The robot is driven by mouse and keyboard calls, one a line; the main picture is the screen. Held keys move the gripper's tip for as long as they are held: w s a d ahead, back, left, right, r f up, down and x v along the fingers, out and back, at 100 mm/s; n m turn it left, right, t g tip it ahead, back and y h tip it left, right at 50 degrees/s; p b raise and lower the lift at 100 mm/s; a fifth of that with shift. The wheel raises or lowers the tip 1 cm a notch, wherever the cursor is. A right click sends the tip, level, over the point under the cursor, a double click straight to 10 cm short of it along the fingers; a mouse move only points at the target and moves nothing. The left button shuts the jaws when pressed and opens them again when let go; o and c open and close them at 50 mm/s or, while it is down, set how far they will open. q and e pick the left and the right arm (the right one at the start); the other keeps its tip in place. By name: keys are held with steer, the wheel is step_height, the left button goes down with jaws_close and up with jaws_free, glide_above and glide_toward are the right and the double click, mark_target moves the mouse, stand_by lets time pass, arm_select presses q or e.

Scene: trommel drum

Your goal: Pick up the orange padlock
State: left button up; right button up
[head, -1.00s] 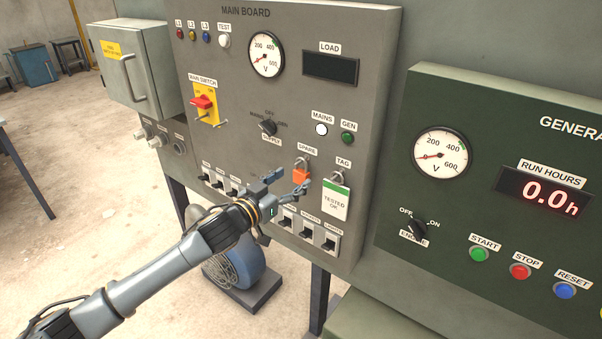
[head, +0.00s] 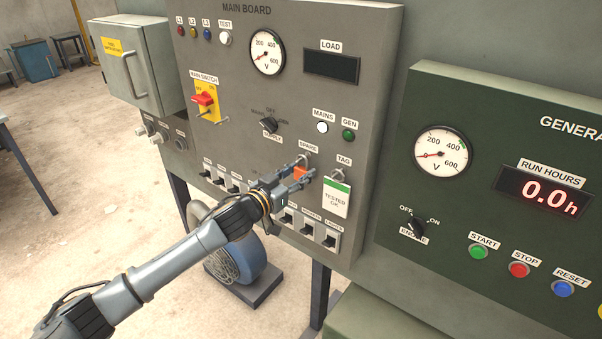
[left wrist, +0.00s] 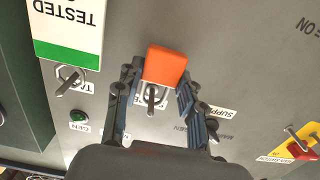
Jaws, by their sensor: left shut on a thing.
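The orange padlock (head: 301,173) hangs at the SPARE label on the grey main board (head: 232,120). In the head view my left gripper (head: 302,175) is at the padlock, with its fingers partly covering it. The left wrist view shows the orange body of the padlock (left wrist: 165,65) between the fingertips, with its shackle toward the hook. My left gripper (left wrist: 160,78) is shut on the padlock there. The padlock is still at its hook; whether the shackle is clear of the hook cannot be told. My right gripper is not in view.
A white and green TESTED OK tag (head: 336,197) hangs close to the right of the padlock. A row of black breaker switches (head: 306,229) lies just below. A rotary supply knob (head: 268,125) is above left. The green generator panel (head: 390,215) stands to the right.

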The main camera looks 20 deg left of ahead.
arm_select(q)
steer(key=shift+r, duration=0.1)
steer(key=shift+r, duration=0.55)
steer(key=shift+s+a, duration=0.1)
steer(key=shift+s, duration=0.1)
steer(key=b+v, duration=0.4)
steer(key=v, duration=1.3)
steer(key=shift+s+f, duration=0.25)
steer(key=shift+s, duration=0.1)
steer(key=shift+r+p, duration=0.4)
steer(key=shift+p, duration=0.05)
steer(key=shift+s+a, duration=0.15)
steer(key=shift+v, duration=0.85)
steer(key=shift+p+v, duration=0.65)
steer(key=shift+v, duration=0.5)
